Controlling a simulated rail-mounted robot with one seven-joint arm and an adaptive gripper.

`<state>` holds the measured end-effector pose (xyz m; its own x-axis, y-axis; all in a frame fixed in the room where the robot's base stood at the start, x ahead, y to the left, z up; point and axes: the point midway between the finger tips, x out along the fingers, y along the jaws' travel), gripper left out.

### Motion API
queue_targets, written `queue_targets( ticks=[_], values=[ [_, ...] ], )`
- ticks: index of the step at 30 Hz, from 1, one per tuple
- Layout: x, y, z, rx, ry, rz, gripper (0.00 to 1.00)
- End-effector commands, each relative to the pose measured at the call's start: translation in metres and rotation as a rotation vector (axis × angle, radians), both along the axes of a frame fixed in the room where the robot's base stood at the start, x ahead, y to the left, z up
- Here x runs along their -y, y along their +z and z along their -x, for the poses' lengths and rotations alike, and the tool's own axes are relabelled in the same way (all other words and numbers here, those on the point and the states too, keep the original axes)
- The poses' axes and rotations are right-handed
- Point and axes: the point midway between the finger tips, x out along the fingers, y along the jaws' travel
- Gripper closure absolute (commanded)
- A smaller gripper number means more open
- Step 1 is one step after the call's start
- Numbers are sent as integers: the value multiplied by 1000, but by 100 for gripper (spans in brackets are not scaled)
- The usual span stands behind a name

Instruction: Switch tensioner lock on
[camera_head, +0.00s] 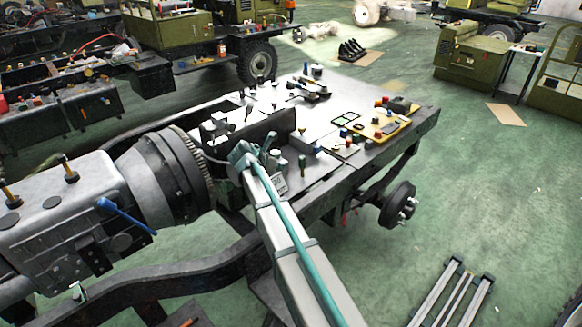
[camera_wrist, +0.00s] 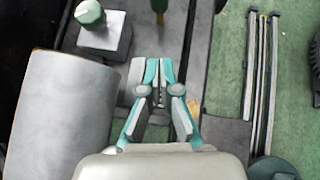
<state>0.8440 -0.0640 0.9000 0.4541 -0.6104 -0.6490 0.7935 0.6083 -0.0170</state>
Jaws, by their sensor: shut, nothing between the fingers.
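I cannot tell for sure which part is the tensioner lock. In the wrist view, a green round knob (camera_wrist: 90,13) stands on a pale block (camera_wrist: 104,38) at the upper left.
The workbench top (camera_head: 336,93) carries several small parts and a yellow board (camera_head: 400,124). A grey gearbox (camera_head: 70,222) with a blue-handled lever (camera_head: 124,214) is at the left. A large grey cylinder (camera_wrist: 58,120) is left of my gripper. Metal rails (camera_head: 452,296) lie on the green floor.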

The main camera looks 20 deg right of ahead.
Motion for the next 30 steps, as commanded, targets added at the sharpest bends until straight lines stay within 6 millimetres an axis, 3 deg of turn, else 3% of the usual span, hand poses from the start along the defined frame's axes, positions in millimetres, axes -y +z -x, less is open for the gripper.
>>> queue_targets(
  ticks=[14, 30],
  values=[
    [8, -9, -6, -2, -4, -2, 100],
    [67, -64, -51, 0, -5, -2, 100]
  ],
)
